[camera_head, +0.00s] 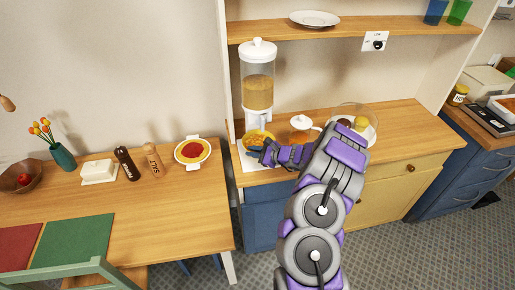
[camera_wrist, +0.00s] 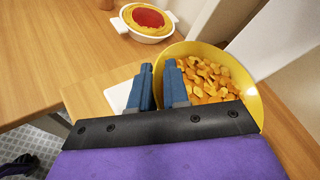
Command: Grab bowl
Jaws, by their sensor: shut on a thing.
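In the wrist view, the bowl (camera_wrist: 253,98) holds orange-brown cereal pieces (camera_wrist: 208,80). My gripper (camera_head: 257,150) reaches the bowl's near side. In the wrist view, my gripper's two blue fingers (camera_wrist: 159,72) are shut on the bowl's left rim, one inside and one outside. The fingers and wrist hide part of the rim and the bowl's near side.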

